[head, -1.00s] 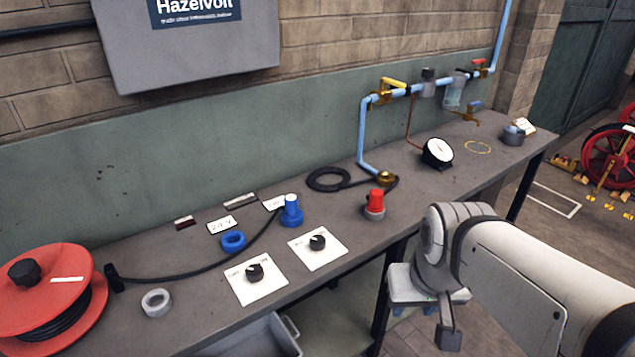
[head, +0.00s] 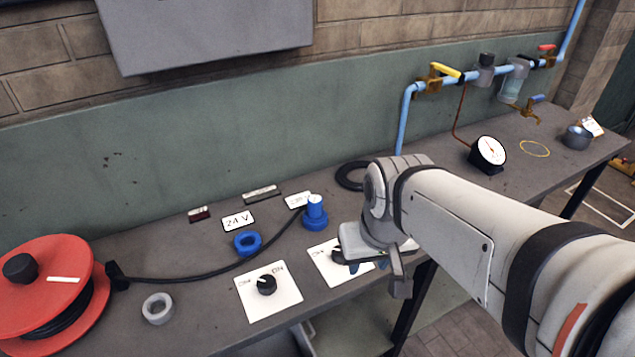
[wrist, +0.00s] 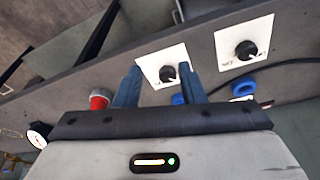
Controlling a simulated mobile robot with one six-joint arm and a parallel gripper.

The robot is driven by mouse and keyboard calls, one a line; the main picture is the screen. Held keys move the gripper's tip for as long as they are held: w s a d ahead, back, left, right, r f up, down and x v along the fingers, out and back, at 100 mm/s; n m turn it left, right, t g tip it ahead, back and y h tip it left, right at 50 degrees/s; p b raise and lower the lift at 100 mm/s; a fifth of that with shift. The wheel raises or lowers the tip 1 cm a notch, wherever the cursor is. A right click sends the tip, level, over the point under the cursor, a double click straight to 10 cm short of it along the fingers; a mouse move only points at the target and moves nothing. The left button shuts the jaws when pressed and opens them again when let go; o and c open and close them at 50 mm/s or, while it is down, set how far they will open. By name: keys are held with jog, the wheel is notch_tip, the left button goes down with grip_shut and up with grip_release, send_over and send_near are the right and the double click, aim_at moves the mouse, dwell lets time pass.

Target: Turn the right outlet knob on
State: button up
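The right outlet knob (head: 338,256) is black, on a white plate (head: 324,262) on the bench, partly hidden by my gripper (head: 366,267) in the head view. In the wrist view this knob (wrist: 168,74) shows between the two blue fingers of my gripper (wrist: 161,68), nearer the right finger. The fingers are apart and the gripper is open. I cannot tell whether a finger touches the knob. The left knob (head: 266,285), black with a white mark, sits on its own plate; it also shows in the wrist view (wrist: 246,50).
A blue plug (head: 315,215) stands just behind the right plate, beside a blue ring (head: 247,243). A red connector (wrist: 100,98) shows in the wrist view. A red cable reel (head: 45,285) is at left. A gauge (head: 488,154) and pipework (head: 405,115) are at right.

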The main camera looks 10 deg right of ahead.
jog(key=shift+o, duration=1.4)
jog(key=shift+w+r, duration=0.1)
jog(key=shift+w, duration=0.3)
jog(key=shift+o, duration=0.9)
jog(key=w+p, duration=0.1)
jog(key=w, duration=0.1)
jog(key=w+n+g+p, duration=0.1)
jog(key=w, duration=0.1)
jog(key=w+n+p, duration=0.1)
jog(key=shift+w+a+f, duration=0.25)
jog(key=shift+w+a, duration=0.15)
jog(key=w+f+n, duration=0.1)
jog(key=w, duration=0.1)
jog(key=w+f+n+g+p, duration=0.1)
jog(key=w+f, duration=0.1)
jog(key=w, duration=0.1)
jog(key=w+f+n+p, duration=0.1)
jog(key=w, duration=0.1)
jog(key=shift+w+f+n+g, duration=0.15)
jog(key=shift+f+n+g, duration=0.15)
jog(key=shift+g, duration=0.1)
jog(key=shift+w+f, duration=0.15)
jog(key=shift+f, duration=0.15)
notch_tip(320, 180, down, 8)
jog(key=shift+r+p, duration=0.15)
jog(key=shift+p, duration=0.35)
